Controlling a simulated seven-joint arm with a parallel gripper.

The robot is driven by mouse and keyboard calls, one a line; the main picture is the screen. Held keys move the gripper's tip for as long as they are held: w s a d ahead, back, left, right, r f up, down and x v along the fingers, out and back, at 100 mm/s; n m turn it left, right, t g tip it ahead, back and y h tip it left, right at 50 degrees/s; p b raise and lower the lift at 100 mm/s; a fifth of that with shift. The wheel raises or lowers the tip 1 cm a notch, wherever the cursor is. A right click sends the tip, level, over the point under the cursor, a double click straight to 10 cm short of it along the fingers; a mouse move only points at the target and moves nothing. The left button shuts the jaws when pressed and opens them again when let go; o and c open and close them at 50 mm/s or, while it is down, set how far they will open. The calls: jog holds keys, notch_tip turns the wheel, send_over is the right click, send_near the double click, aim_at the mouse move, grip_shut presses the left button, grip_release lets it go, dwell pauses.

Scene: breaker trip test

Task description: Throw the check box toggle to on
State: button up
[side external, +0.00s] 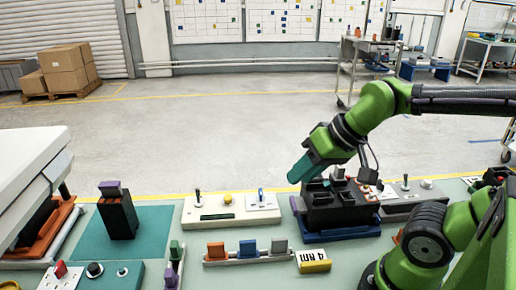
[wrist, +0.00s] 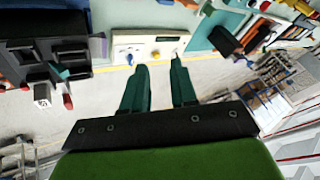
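My gripper (side external: 300,170) hangs in the air above and left of a black breaker box, pointing down-left. In the wrist view its two green fingers (wrist: 158,64) are apart with nothing between them. A cream panel (side external: 231,215) lies left of the black box, with a dark-stemmed toggle (side external: 197,198), a yellow button (side external: 228,199) and a blue-tipped toggle (side external: 262,194). The panel also shows beyond the fingertips in the wrist view (wrist: 137,41). A grey box with a toggle (side external: 405,183) sits right of the black box. No label shows which one is the check box.
The black breaker box (side external: 348,213) stands in a blue tray (side external: 340,236). A row of coloured blocks (side external: 247,248) and a yellow-edged label block (side external: 314,262) lie in front. A dark block (side external: 118,217) stands on a teal mat (side external: 152,240) at the left.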

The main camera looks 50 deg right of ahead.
jog(key=w+a+f+g+h, duration=0.1)
jog(key=w+f, duration=0.2)
jog(key=w, duration=0.7)
jog(key=w+a+f+g, duration=0.1)
jog(key=w+f, duration=0.1)
jog(key=w, duration=0.9)
jog(key=m, duration=0.2)
send_near(198, 189)
jog(key=shift+t+h, duration=0.3)
jog(key=shift+h, duration=0.1)
jog(key=x, duration=1.1)
jog(key=shift+s+a, duration=0.15)
jog(key=shift+a, duration=0.1)
grip_shut()
